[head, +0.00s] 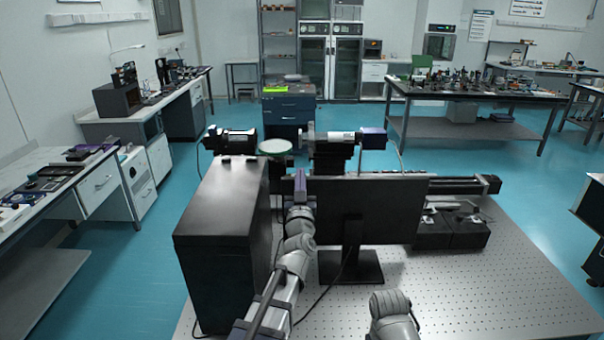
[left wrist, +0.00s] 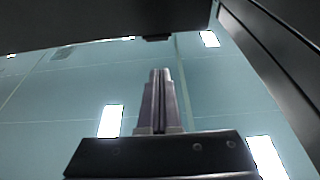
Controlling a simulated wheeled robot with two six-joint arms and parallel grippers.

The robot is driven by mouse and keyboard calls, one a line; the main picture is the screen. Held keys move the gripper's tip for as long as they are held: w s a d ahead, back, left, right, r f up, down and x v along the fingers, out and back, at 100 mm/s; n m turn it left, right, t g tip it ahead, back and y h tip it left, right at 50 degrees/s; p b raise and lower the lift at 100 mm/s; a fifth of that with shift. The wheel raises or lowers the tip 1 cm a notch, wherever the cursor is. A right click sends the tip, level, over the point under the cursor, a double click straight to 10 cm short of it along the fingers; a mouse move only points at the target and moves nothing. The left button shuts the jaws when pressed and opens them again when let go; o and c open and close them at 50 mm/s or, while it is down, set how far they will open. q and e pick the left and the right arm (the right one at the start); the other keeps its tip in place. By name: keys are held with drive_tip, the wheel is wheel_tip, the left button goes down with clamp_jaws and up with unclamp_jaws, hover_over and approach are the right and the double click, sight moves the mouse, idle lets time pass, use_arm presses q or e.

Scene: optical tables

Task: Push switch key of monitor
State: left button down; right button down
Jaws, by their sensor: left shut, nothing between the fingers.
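The monitor (head: 375,205) stands on the perforated table with its dark back towards me in the head view. My left gripper (head: 300,180) is at the monitor's left edge, between it and a black box. In the left wrist view my left gripper (left wrist: 160,74) is shut and empty, its fingers pointing up the picture. Ahead of the fingertips is a dark edge (left wrist: 100,22), which looks like part of the monitor. A small dark protrusion (left wrist: 157,38) under it may be the switch key; a gap shows between it and the fingertips. My right gripper is out of view.
The tall black box (head: 222,225) stands close left of my left arm. Optical equipment (head: 335,140) lies behind the monitor. The monitor's stand (head: 350,265) and a cable are near my arm. The perforated table (head: 510,290) is bare at the front right.

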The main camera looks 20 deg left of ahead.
use_arm(q)
drive_tip(key=b+v, duration=0.2)
drive_tip(key=v, duration=0.5)
drive_tip(key=shift+s, duration=0.25)
drive_tip(key=shift+f, duration=0.1)
idle(0.7)
